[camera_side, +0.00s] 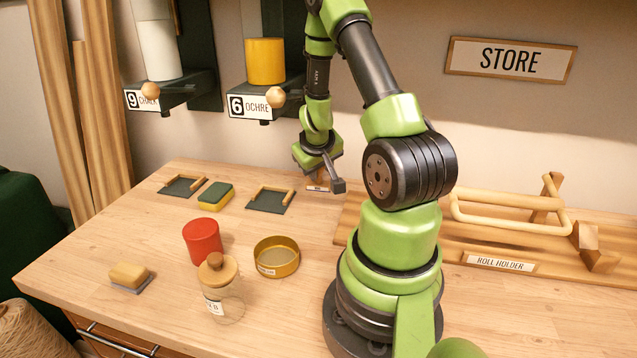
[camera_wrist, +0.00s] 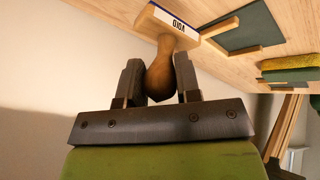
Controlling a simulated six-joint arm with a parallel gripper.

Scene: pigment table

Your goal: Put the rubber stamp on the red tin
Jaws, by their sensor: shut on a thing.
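The rubber stamp (camera_wrist: 172,30) has a wooden handle and a block with a white label reading VOID. In the wrist view my gripper (camera_wrist: 160,82) is shut on its handle, with one finger on each side. In the side view my gripper (camera_side: 326,172) is at the back of the table, and only a small part of the stamp (camera_side: 317,186) shows below it. I cannot tell whether the stamp touches the table. The red tin (camera_side: 203,241) stands upright on the table, forward and left of my gripper, with its top clear.
A corked jar (camera_side: 222,295) and an open brass-coloured tin (camera_side: 277,257) stand close to the red tin. A sponge (camera_side: 215,196) lies between two dark trays (camera_side: 271,201) behind it. A wooden-topped block (camera_side: 129,275) sits front left. The roll holder (camera_side: 500,262) is at right.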

